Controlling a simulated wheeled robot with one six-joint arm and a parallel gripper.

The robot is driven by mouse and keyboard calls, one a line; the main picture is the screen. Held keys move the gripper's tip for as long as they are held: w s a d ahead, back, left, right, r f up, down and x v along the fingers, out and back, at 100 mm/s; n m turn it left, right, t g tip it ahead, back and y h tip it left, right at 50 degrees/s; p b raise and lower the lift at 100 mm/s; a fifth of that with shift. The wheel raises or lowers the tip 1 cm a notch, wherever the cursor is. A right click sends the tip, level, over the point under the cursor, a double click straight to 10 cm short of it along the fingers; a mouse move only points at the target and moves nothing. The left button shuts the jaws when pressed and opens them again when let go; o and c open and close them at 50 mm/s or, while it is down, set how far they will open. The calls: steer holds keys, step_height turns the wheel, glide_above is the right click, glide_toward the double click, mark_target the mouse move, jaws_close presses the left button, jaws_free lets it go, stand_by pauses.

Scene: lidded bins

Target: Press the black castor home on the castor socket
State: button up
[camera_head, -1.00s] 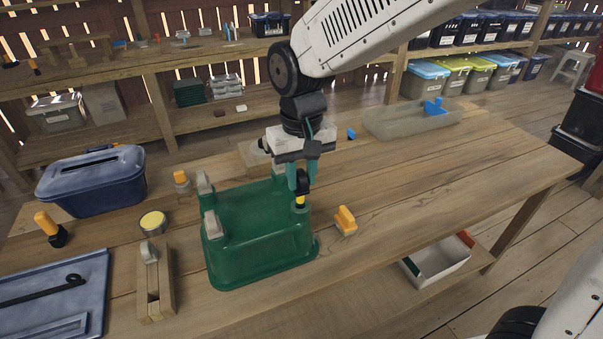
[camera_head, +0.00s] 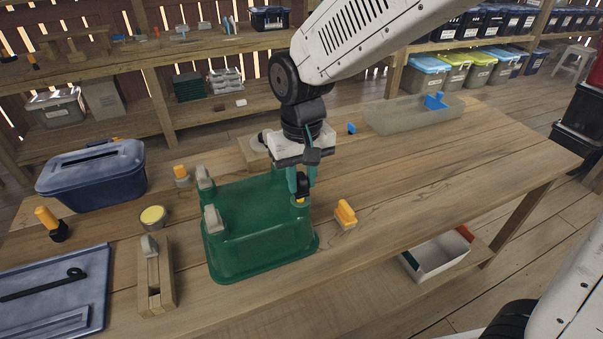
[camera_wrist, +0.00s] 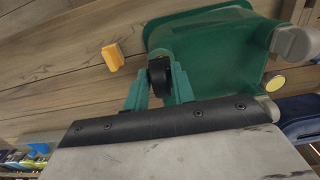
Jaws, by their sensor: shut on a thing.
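The green bin (camera_head: 262,238) stands upside down on the table, with grey castors (camera_head: 213,219) at its left corners. My gripper (camera_head: 302,187) is above the bin's right corner, its teal fingers shut on the black castor (camera_head: 304,190). A small yellow part (camera_head: 299,200) shows just under the castor at that corner; I cannot tell whether it belongs to the castor or the socket. In the wrist view, the black castor (camera_wrist: 159,76) sits between the fingers against the bin's corner. The castor socket is hidden there, so how deep the castor sits cannot be told.
A yellow-orange block (camera_head: 345,214) lies close to the right of the bin. A blue lidded box (camera_head: 92,182), a yellow-topped tin (camera_head: 153,216) and a wooden block (camera_head: 155,280) stand to the left.

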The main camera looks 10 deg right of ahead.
steer(key=shift+f, duration=0.85)
steer(key=o, duration=1.1)
steer(key=shift+c, duration=0.2)
step_height(320, 180, up, 8)
steer(key=shift+f, duration=0.15)
steer(key=s+d+r+m+t, duration=0.1)
steer(key=s+d+r+m, duration=0.2)
steer(key=s+d, duration=1.6)
steer(key=shift+d+r, duration=0.25)
steer(key=shift+d, duration=0.6)
